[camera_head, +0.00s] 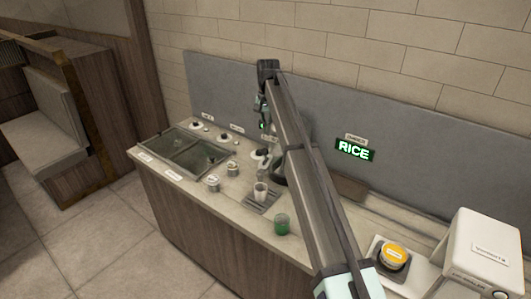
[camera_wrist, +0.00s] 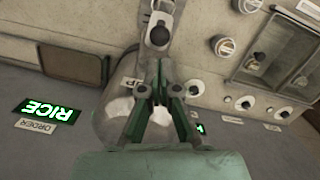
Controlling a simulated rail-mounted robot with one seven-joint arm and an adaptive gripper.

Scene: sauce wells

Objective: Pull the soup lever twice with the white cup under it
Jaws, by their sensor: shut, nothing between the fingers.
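The white cup (camera_head: 260,191) stands upright on a small dark drip tray (camera_head: 262,204) on the counter. Part of it may show at the top edge of the wrist view, but it is cut off there. The silver soup dispenser (camera_wrist: 113,125) is behind my arm in the head view and beside my gripper in the wrist view. A black knob (camera_wrist: 159,36), apparently the soup lever's, lies just beyond my fingertips. My gripper (camera_wrist: 159,66) is shut and empty; whether it touches the lever cannot be told.
A green cup (camera_head: 281,225) stands near the front edge, right of the drip tray. Sauce wells with glass lids (camera_head: 203,157) and small pots (camera_head: 212,183) are to the left. A lit RICE sign (camera_head: 355,150) is on the back wall. A white machine (camera_head: 487,255) stands far right.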

